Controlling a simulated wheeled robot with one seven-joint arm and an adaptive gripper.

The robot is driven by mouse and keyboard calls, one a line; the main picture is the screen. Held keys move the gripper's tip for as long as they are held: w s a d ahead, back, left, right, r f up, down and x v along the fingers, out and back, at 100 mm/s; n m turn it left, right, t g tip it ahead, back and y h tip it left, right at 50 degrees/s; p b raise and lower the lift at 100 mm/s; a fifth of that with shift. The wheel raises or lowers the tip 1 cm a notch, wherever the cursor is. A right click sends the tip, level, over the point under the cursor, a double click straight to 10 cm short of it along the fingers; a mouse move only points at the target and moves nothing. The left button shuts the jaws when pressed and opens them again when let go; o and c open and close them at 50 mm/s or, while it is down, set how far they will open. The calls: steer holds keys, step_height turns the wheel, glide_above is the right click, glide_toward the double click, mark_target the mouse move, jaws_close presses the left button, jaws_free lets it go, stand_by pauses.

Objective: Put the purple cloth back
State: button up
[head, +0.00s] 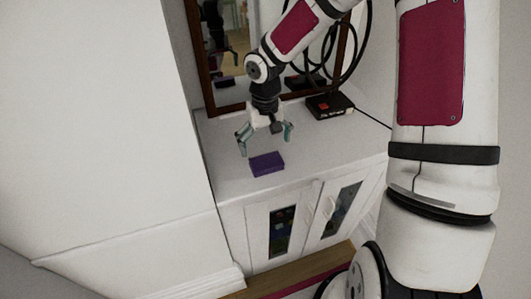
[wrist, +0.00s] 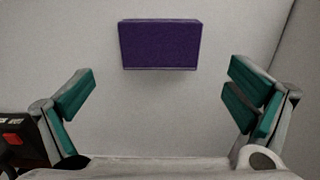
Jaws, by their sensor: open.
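The purple cloth (head: 267,164), a folded block shape, lies on the white cabinet top (head: 228,180) near its front edge. In the wrist view the cloth (wrist: 160,45) is at the upper middle, ahead of the fingertips and centred between them. My gripper (head: 265,139) is open and empty above the cabinet top, just behind the cloth in the head view. Its teal finger pads (wrist: 160,90) are wide apart, wider than the cloth. No contact with the cloth shows.
A black box with a red patch (head: 330,106) stands at the back right of the cabinet top. A dark-framed mirror (head: 228,60) rises behind. A white wall (head: 100,120) stands to the left. The cabinet top around the cloth is clear.

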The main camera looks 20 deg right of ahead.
mark_target(265, 158)
steer(key=s+d+r+t+h, duration=0.1)
steer(key=s+r, duration=0.5)
steer(key=r, duration=0.4)
steer(key=s+d+r+t+h, duration=0.1)
steer(key=s+r, duration=0.5)
steer(key=r, duration=0.4)
steer(key=s+a+r+t+y, duration=0.1)
steer(key=s+r, duration=0.1)
steer(key=s, duration=0.5)
steer(key=s+r+t+y, duration=0.1)
steer(key=s+r, duration=0.2)
steer(key=s, duration=0.4)
steer(key=shift+a+t, duration=0.3)
steer(key=shift+a, duration=0.05)
